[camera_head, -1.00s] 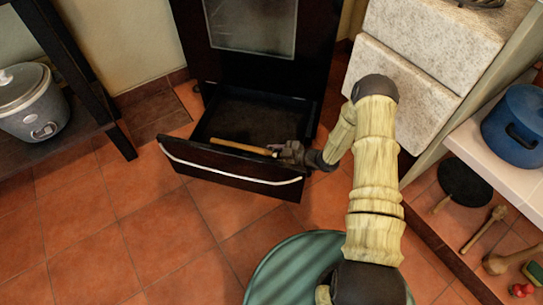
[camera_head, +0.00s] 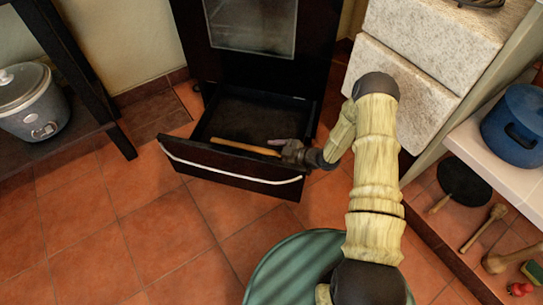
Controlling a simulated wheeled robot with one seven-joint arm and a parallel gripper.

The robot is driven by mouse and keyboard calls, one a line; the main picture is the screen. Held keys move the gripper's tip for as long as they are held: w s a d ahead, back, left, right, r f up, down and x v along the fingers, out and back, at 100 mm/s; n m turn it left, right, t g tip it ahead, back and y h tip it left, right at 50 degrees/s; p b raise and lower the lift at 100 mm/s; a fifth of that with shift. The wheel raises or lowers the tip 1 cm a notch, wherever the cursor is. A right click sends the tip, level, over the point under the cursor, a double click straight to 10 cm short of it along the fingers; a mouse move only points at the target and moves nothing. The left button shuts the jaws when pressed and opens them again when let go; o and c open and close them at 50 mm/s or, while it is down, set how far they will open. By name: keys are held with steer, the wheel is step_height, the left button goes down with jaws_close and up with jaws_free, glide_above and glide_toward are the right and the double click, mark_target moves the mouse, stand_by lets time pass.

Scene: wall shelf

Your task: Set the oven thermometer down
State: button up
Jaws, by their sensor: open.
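My gripper (camera_head: 283,151) is at the right part of the open oven drawer (camera_head: 222,164), by its front panel. It is open, but its fingers are small and dark against the drawer. A light-brown, stick-like piece (camera_head: 245,148) lies along the inside of the drawer's front edge, with its right end at my fingers. I cannot tell whether it touches them. I cannot make out an oven thermometer; a small one at the fingers could be hidden.
The dark oven (camera_head: 254,25) stands behind the drawer. A rice cooker (camera_head: 33,103) is on the left shelf. At right are a blue pot (camera_head: 515,125), a black pan (camera_head: 464,182) and several utensils. The tiled floor (camera_head: 130,215) at left is clear.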

steer(key=p+v, duration=0.5)
steer(key=v, duration=0.7)
steer(key=w+d+r+m+t+h, duration=0.2)
steer(key=w+d+r+m+h, duration=0.2)
steer(key=w+r+h, duration=0.3)
steer(key=s+d+r+m+h, duration=0.3)
steer(key=r+m+h, duration=0.1)
steer(key=r, duration=0.6)
steer(key=s+a+r+m+g+h, duration=0.1)
steer(key=s+r+m, duration=0.3)
steer(key=s, duration=0.5)
steer(key=s+a+r+m+g, duration=0.1)
steer(key=s+r+m+g, duration=0.2)
steer(key=s+r, duration=0.4)
steer(key=s+m, duration=0.1)
steer(key=s, duration=0.2)
steer(key=shift+r+m+h, duration=0.3)
steer(key=shift+h, duration=0.1)
